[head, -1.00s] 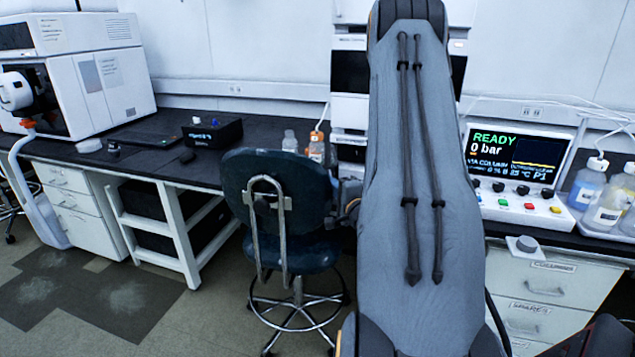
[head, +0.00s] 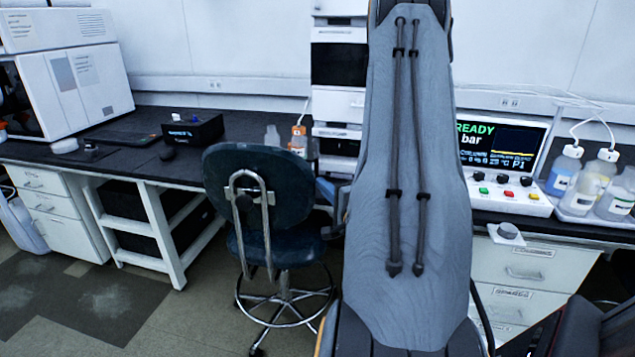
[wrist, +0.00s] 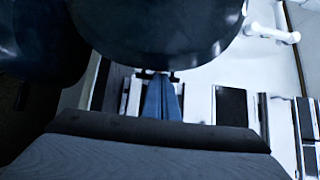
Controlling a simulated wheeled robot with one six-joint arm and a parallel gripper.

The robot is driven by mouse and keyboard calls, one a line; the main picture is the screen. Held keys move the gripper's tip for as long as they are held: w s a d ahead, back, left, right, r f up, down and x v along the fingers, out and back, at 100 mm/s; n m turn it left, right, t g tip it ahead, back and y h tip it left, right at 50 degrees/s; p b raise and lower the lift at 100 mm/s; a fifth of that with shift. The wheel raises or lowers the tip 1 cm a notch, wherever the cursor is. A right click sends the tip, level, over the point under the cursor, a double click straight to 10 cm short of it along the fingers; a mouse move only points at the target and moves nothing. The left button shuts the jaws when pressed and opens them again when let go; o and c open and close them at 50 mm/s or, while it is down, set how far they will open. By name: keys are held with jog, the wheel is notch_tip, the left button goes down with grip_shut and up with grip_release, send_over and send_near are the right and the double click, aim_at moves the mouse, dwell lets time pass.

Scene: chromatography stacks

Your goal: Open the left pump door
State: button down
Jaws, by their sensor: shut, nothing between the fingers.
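A stack of white instrument modules (head: 335,103) with dark front panels stands on the bench behind my arm in the head view. My arm covers its right part, and I cannot tell which panel is the left pump door. In the wrist view, my gripper (wrist: 162,82) shows as two blue fingers side by side, shut and empty. White panels with a dark rectangle (wrist: 232,106) lie to the right of the fingers. I see no clear contact between the fingers and any door.
A dark blue chair (head: 258,190) stands before the bench, just left of my arm. An orange-labelled bottle (head: 298,141) is beside the stack. A control box with a READY screen (head: 500,150) and a bottle tray (head: 590,222) are at right. Floor is free at lower left.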

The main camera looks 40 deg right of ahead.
jog(key=s+d+m+g+h, duration=0.1)
jog(key=s+d+m+h, duration=0.2)
jog(key=s, duration=0.4)
jog(key=w+d+n+p, duration=0.1)
jog(key=w+d, duration=0.1)
jog(key=w, duration=0.9)
jog(key=shift+w+d+r, duration=0.25)
jog(key=shift+w, duration=0.1)
